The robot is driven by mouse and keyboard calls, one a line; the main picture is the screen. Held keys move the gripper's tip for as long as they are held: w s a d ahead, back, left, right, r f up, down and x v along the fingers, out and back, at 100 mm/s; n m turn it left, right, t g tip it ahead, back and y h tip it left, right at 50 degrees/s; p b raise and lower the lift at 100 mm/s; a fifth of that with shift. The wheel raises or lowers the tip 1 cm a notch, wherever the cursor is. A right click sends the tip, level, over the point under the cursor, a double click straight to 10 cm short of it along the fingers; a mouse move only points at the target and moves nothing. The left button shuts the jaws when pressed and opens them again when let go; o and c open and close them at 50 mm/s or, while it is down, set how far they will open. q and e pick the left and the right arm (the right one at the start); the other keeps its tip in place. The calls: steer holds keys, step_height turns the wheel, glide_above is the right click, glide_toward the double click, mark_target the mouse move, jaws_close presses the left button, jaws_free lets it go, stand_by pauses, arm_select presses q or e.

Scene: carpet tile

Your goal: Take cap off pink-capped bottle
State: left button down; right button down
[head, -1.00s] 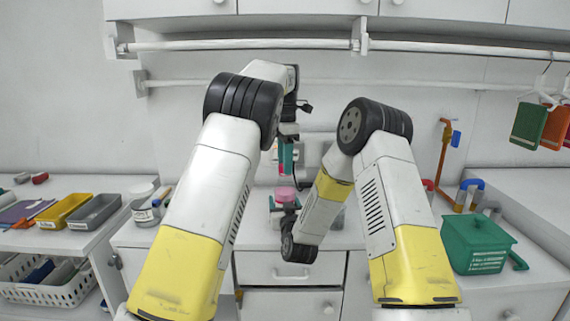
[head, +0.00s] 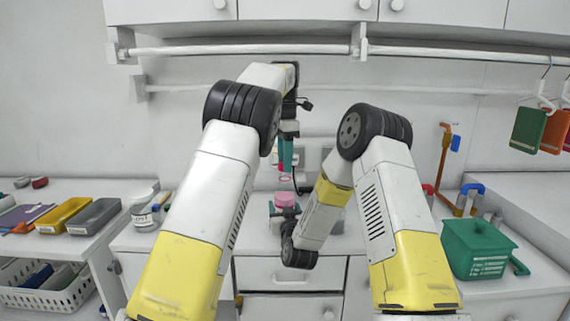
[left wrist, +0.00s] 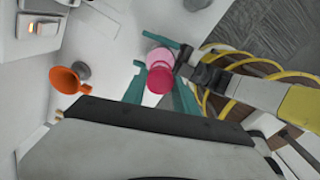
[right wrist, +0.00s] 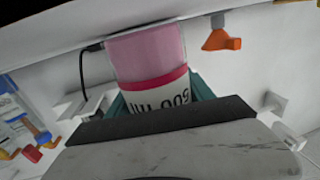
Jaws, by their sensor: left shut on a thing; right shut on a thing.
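My left gripper (head: 286,165) hangs fingers-down at the middle of the head view. It is shut on a pink cap (head: 285,178), which shows as a darker pink disc between teal fingers in the left wrist view (left wrist: 160,79). Below it stands the bottle (head: 285,199), with a pale pink body, a darker pink band and a white label in the right wrist view (right wrist: 147,60). My right gripper (head: 284,212) is shut on the bottle. In the head view a gap shows between cap and bottle. The bottle's mouth is not clearly visible.
A green lidded box (head: 478,248) stands on the right counter. Yellow (head: 64,214) and grey (head: 95,216) bins and a white jar (head: 145,210) stand at left. An orange funnel (left wrist: 66,79) shows near the left gripper. A rail (head: 250,44) crosses the wall above.

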arm_select(q)
steer(key=shift+r, duration=2)
arm_select(e)
steer(key=shift+c, duration=1.5)
jaws_free()
